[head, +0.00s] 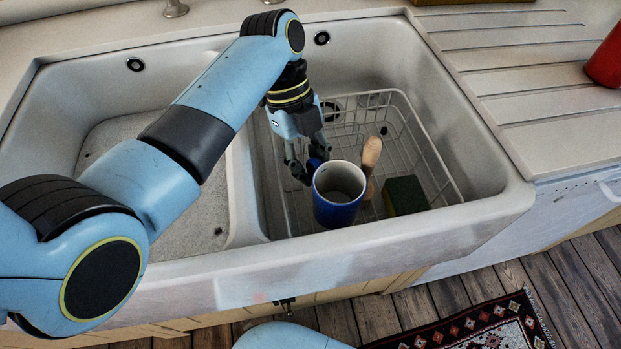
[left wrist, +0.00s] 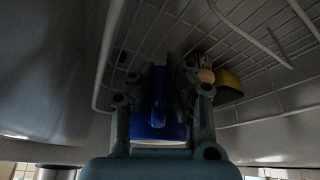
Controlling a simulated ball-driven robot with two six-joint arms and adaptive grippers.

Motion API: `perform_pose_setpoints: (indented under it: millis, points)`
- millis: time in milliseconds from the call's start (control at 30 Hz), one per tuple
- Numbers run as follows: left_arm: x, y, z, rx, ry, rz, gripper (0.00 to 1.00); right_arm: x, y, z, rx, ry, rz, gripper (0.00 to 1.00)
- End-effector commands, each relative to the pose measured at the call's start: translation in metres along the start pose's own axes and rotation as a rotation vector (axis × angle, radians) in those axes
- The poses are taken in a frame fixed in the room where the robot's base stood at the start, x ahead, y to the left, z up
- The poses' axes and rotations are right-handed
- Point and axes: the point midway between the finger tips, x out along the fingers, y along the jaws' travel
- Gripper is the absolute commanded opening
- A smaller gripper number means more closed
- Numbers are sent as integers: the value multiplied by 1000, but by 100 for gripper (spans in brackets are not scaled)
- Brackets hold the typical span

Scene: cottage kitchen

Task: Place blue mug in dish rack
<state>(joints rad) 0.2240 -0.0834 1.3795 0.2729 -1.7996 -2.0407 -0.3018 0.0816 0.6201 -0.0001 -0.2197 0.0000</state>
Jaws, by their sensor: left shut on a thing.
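The blue mug (head: 337,207) has a pale inside and is upright in the right sink basin, over the front left part of the white wire dish rack (head: 412,118). My left gripper (head: 308,172) is shut on the mug at its far left side, by the handle. In the left wrist view the blue mug (left wrist: 158,118) sits between the fingers of my left gripper (left wrist: 160,95), with the rack's wires beyond. I cannot tell whether the mug's base touches the rack, as its underside is hidden. My right gripper is not in view.
A wooden-handled brush (head: 371,160) stands in the rack just right of the mug. A dark green sponge (head: 405,196) lies beside it. The basin divider (head: 243,190) is close on the left. A red object (head: 606,58) is on the drainboard (head: 520,85).

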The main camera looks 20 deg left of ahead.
Motion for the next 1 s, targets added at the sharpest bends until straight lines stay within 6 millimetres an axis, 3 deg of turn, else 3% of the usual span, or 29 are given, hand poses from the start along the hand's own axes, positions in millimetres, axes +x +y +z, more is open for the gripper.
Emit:
perform_pose_setpoints:
  millis: [200,567,600,733,1000]
  points:
    - [29,0,12,-1,2,3,0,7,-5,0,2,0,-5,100]
    - [32,0,14,0,0,1,0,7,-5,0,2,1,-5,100]
    - [32,0,14,-1,0,2,18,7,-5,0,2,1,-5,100]
    - [32,0,14,-1,0,2,35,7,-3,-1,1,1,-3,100]
    - [32,0,14,-1,0,2,37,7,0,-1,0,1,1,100]
